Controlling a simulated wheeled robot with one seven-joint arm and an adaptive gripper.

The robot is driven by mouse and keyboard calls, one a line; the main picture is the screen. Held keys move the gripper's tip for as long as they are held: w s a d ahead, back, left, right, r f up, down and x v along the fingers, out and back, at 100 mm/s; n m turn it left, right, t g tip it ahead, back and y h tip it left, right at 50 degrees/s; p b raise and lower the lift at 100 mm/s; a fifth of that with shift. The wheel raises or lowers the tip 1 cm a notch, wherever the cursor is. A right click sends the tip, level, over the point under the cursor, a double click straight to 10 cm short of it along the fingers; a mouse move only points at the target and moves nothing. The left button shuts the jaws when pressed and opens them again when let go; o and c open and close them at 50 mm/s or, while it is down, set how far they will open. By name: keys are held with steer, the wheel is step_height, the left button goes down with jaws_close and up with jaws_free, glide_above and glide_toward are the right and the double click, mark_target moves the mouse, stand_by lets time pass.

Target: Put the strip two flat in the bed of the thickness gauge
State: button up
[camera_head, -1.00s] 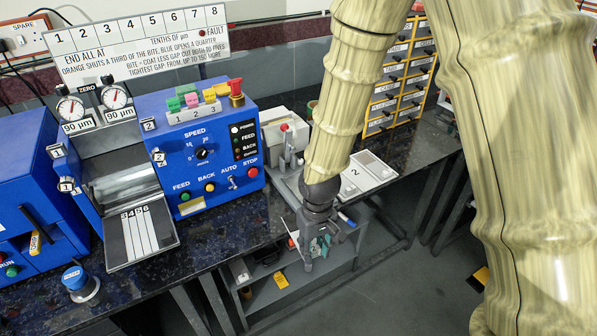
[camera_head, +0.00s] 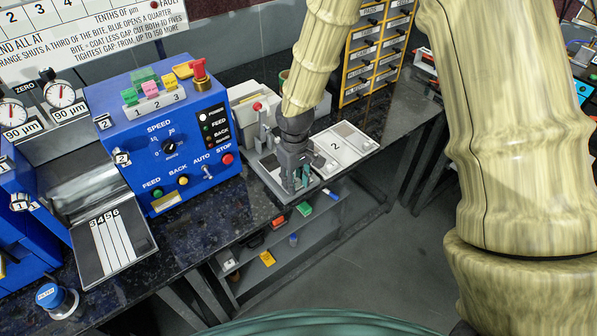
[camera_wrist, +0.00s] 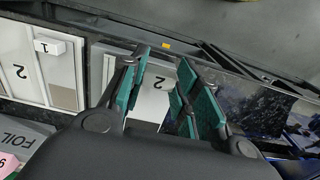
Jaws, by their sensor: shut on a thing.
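My gripper (camera_head: 302,188) is low over the front of the bench, at the front right of the grey thickness gauge (camera_head: 266,162) with its red-topped post. In the wrist view its teal fingers (camera_wrist: 165,85) stand apart on the thing they hold. In the head view the held piece is mostly hidden by the gripper. The gauge bed is partly hidden behind the gripper too.
A pale tray marked 2 (camera_head: 320,158) lies right of my gripper. A blue machine (camera_head: 190,138) with buttons stands left of the gauge. A yellow drawer rack (camera_head: 376,52) stands behind. A shelf (camera_head: 292,262) with small items is below the bench edge. Open floor lies at the front right.

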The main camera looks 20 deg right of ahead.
steer(key=w, duration=0.1)
steer(key=w+d, duration=0.1)
steer(key=w, duration=0.1)
steer(key=w+d+p, duration=0.1)
steer(key=shift+w+d+f, duration=0.2)
steer(key=shift+f, duration=0.1)
steer(key=shift+f+p, duration=0.7)
steer(key=shift+f, duration=1)
steer(key=shift+f, duration=0.15)
steer(key=o, duration=0.8)
steer(key=shift+r+b, duration=1.5)
steer(key=shift+r, duration=4.65)
